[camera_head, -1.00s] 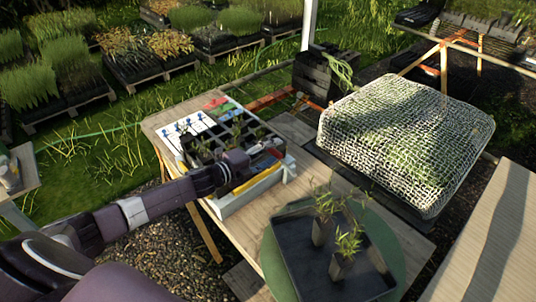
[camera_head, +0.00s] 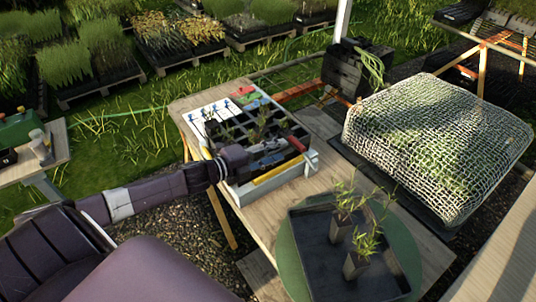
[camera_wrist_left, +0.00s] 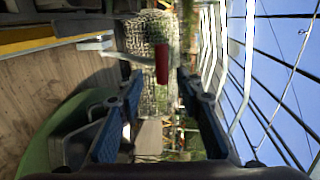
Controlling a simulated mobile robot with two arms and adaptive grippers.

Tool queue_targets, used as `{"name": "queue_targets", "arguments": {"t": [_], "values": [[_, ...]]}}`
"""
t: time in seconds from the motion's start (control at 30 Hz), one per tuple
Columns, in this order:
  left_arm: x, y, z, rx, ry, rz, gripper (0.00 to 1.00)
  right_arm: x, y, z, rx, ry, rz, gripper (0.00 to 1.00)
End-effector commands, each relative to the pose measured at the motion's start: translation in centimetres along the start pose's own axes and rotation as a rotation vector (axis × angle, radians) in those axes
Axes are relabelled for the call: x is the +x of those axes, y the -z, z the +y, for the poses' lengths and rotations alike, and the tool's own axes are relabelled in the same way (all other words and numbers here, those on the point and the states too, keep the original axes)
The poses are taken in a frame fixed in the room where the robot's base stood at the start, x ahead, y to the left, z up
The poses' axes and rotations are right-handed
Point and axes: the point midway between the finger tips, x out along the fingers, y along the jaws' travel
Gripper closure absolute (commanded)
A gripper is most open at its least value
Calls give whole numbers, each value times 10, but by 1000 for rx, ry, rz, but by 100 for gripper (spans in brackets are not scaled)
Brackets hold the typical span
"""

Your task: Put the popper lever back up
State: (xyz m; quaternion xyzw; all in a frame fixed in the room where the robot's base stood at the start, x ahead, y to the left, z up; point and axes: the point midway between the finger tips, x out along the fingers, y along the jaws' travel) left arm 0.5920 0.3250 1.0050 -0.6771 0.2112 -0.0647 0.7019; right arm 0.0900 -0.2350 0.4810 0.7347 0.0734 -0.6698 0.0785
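The popper (camera_head: 285,180) is a white-framed unit with a yellow bar, standing on the wooden table and carrying a dark cell tray (camera_head: 240,130). A red grip (camera_head: 297,143), seemingly the lever's handle, shows at the tray's right side. In the left wrist view the red grip (camera_wrist_left: 162,63) sits at the end of a pale lever arm (camera_wrist_left: 118,53), ahead of and between my fingers, untouched. The lever's exact angle is hard to tell. My left gripper (camera_head: 262,160) is at the popper's front edge, its blue-padded fingers apart and empty. My right gripper is not in view.
A dark tray (camera_head: 310,270) with potted seedlings lies on a green disc (camera_head: 287,250) at the table's front. A net-covered crate (camera_head: 435,145) stands to the right. Bare tabletop (camera_head: 318,120) lies behind the popper's right side.

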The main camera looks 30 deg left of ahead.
Motion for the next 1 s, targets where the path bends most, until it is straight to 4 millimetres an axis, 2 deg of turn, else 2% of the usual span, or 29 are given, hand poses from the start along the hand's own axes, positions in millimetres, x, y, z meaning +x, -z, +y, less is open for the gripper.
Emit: {"name": "queue_targets", "arguments": {"t": [0.1, 0.3, 1.0], "values": [[-15, 0, 4, -2, -5, 0, 67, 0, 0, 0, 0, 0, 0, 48], [-28, 0, 4, -2, -7, 0, 67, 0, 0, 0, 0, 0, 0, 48], [-30, 2, 7, -23, -12, -10, 67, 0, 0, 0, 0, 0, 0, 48]]}}
